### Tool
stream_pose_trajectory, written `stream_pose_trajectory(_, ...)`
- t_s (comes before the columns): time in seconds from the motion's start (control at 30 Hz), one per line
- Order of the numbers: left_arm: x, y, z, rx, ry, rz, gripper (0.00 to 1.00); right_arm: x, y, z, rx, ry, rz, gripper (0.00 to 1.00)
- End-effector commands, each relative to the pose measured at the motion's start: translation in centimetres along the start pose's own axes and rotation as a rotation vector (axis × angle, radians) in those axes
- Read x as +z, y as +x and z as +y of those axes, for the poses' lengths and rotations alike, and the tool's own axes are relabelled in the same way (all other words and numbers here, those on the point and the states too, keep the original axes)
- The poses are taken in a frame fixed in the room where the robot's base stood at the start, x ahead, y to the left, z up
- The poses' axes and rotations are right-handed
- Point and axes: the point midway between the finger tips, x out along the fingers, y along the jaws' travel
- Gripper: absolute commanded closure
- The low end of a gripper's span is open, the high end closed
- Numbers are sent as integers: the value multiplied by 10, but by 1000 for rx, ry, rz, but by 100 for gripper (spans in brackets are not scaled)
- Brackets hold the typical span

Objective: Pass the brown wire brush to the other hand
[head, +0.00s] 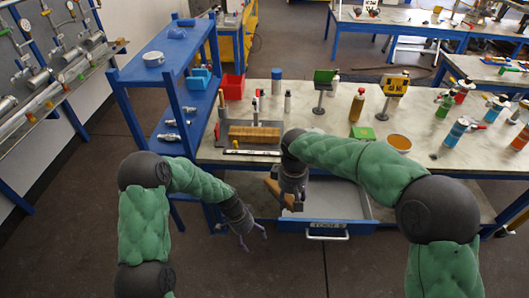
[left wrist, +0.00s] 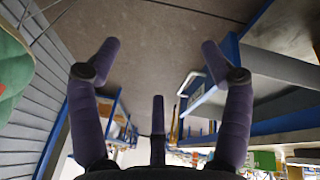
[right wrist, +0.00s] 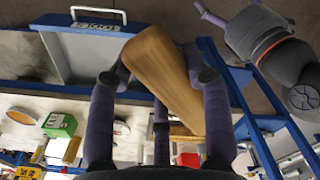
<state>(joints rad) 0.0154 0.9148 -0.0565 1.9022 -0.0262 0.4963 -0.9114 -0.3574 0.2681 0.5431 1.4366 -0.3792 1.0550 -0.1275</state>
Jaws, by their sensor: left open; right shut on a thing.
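The brown wire brush (right wrist: 165,72) fills the middle of the right wrist view, its smooth brown body between my right gripper's (right wrist: 158,80) purple fingers. In the head view the brush (head: 274,189) shows beside my right gripper (head: 293,203), near the table's front edge and the open drawer. My right gripper is shut on it; the far part of the brush is partly hidden behind the fingers. My left gripper (head: 254,240) is open and empty, lower and to the left of the brush. In the left wrist view its fingers (left wrist: 158,50) are wide apart over bare floor.
An open drawer (head: 340,199) with a blue front juts out below the table. The table (head: 330,150) carries a tan block, bottles, signs and a red bin (head: 233,87). A blue shelf (head: 163,65) stands at the left. Floor is free around my left gripper.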

Motion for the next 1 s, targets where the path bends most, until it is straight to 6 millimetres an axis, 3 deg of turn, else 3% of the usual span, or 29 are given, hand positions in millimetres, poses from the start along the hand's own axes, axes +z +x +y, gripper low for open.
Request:
stream_pose_trajectory(0.03, -16, -16, -8, 0, 91, -6, 21, 0, 0, 0, 0, 0, 1, 86)
stream_pose_trajectory(0.27, -70, -96, -22, 42, 519, -53, 21, 0, 0, 0, 0, 0, 1, 86)
stream_pose_trajectory(0.43, -102, -164, -19, 85, 831, -83, 21, 0, 0, 0, 0, 0, 1, 86)
stream_pose_trajectory(0.6, -129, -236, -3, 135, 1127, -100, 21, 0, 0, 0, 0, 1, 1, 86)
stream_pose_trajectory(0.8, -155, -291, 22, 185, 1369, -82, 21, 0, 0, 0, 0, 0, 1, 86)
stream_pose_trajectory(1.0, -163, -316, 36, 210, 1479, -69, 21, 0, 0, 0, 0, 0, 1, 86)
